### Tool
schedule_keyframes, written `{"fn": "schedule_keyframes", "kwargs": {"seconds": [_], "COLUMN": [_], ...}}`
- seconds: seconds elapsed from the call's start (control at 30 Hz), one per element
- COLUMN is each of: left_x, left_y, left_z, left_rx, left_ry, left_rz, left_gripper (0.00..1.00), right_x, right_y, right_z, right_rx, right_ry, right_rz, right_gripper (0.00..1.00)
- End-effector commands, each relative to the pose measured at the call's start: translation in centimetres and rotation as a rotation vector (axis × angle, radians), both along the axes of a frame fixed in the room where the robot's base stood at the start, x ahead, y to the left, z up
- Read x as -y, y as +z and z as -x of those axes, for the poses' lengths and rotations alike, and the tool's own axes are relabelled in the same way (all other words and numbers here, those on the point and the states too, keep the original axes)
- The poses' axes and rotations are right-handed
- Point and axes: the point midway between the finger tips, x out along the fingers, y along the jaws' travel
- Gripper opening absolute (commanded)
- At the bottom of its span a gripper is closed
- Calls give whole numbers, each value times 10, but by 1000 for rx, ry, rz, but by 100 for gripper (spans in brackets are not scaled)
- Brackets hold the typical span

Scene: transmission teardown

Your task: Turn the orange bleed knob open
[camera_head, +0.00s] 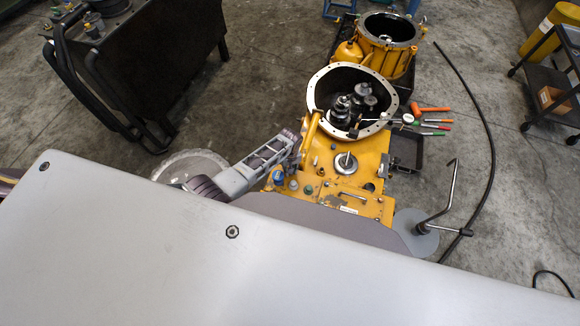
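A yellow transmission housing (372,158) stands at the centre, with a wide round flanged opening (316,98) at its far end and dark gears (352,104) inside. Its near top carries a grey round cap with a stem (345,163) and several small fittings, one of them blue (278,177). I cannot clearly pick out an orange bleed knob among them. My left arm comes in from the left, and its gripper end (300,143) is at the housing's left side, beside a yellow tube (312,130). Its fingertips are too small and hidden to judge. My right gripper is not in view.
Tools, one with an orange handle (430,109), lie right of the opening. A second yellow housing (374,62) stands behind. A bent metal crank (447,198) rises at the right. A black cable (489,150) curves across the floor. A black cabinet (150,60) stands upper left, a cart (552,98) at the right.

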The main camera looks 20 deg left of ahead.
Motion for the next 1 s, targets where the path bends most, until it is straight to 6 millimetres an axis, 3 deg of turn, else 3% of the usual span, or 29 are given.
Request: {"fn": "schedule_keyframes", "kwargs": {"seconds": [0.4,0.77,0.8,0.93,1.0], "left_x": [0,0,0,0,0], "left_y": [1,1,1,0,0], "left_z": [-1,-1,-1,-1,-1], "left_rx": [1,2,2,2,1], "left_ry": [137,140,139,139,139], "left_rz": [0,-1,-1,-1,0], "left_gripper": [0,0,28,45,46], "right_x": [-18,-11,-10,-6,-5], "right_y": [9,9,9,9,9], "right_z": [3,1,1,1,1], "right_rx": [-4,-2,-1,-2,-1], "right_ry": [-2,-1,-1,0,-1], "right_rz": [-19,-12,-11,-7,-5], "right_gripper": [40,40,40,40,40]}}
